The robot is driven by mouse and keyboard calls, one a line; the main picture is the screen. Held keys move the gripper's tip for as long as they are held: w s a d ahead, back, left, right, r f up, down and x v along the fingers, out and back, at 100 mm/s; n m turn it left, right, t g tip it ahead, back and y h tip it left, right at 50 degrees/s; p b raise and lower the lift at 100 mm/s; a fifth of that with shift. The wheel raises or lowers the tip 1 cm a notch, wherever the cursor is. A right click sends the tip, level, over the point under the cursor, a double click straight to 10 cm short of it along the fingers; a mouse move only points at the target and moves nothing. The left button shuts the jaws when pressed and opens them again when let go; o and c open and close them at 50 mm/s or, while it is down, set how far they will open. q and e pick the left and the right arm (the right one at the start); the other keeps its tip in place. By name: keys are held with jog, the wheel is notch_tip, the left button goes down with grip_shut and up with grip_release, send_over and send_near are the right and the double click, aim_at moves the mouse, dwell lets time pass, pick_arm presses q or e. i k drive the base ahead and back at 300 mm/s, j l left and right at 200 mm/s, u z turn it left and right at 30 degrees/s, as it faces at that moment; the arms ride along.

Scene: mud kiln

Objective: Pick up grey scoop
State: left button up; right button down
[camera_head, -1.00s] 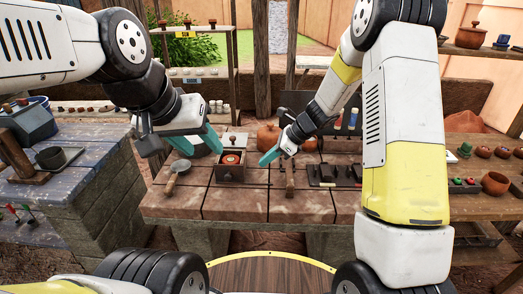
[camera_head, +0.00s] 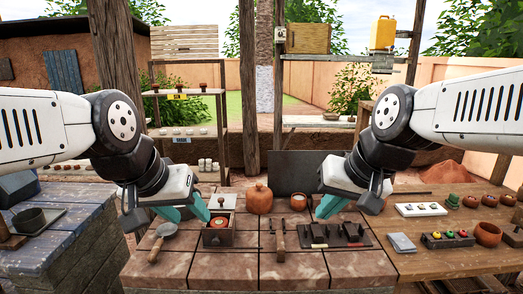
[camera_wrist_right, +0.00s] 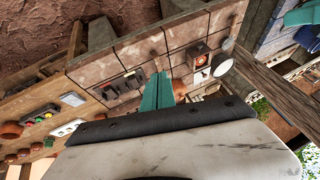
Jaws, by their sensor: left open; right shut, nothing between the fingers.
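The grey scoop (camera_head: 165,230), with a brownish handle, lies on the brick-topped table at its left end. In the right wrist view the scoop (camera_wrist_right: 223,66) shows at the upper right. My left gripper (camera_head: 190,213) is open and empty, above the table just right of the scoop and near a small box; its teal fingers do not touch the scoop. My right gripper (camera_head: 328,207) is shut and empty, above the dark tool rack, well to the right of the scoop. Its closed teal fingers also show in the right wrist view (camera_wrist_right: 157,91).
A small box with a red round piece (camera_head: 217,238) stands right of the scoop. Behind are an orange-brown jar (camera_head: 259,199) and a small cup (camera_head: 298,202). The table's front edge is mostly clear.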

aim_at(167, 231)
jog(key=u, duration=0.75)
